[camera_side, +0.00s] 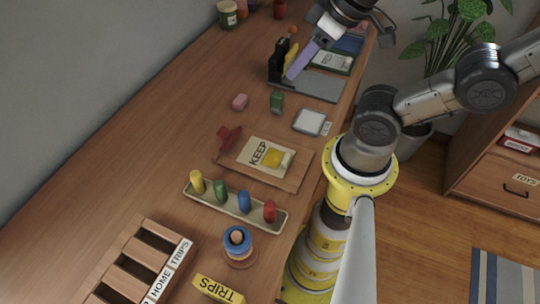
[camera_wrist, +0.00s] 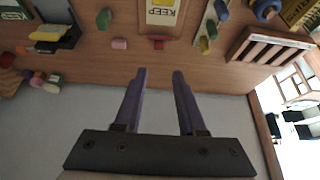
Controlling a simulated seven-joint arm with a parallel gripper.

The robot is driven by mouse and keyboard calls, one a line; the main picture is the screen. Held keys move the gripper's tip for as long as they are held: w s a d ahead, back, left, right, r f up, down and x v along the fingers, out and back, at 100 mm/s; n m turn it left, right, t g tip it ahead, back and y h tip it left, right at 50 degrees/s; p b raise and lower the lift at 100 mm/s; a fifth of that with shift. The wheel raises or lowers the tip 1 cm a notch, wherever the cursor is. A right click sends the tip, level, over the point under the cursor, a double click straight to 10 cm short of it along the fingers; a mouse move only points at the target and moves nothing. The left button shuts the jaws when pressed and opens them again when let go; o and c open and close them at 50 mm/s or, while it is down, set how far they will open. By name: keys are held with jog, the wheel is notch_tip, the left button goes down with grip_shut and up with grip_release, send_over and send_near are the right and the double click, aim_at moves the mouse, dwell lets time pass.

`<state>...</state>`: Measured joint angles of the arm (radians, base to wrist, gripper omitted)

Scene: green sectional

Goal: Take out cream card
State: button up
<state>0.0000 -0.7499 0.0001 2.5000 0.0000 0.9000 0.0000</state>
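My gripper (camera_side: 292,74) is raised over the far part of the desk in the side view. Its two purple fingers are apart and empty in the wrist view (camera_wrist: 159,72). A black holder (camera_side: 275,68) with something yellow in it stands beside the fingers in the side view. The holder also shows at the upper left of the wrist view (camera_wrist: 68,42), with a yellow piece (camera_wrist: 46,33) at it. A cream sheet marked KEEP (camera_side: 254,152) lies on a wooden board, with a yellow block on it. I cannot tell which piece is the cream card.
A wooden slotted rack (camera_side: 128,249) labelled HOME and TRIPS stands at the near left. A tray (camera_side: 232,208) holds several coloured pegs. A pink block (camera_side: 240,102), a green block (camera_side: 277,102) and a white-topped square (camera_side: 310,121) lie mid-desk. The left desk strip is clear.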

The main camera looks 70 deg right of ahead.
jog(key=shift+o, duration=1)
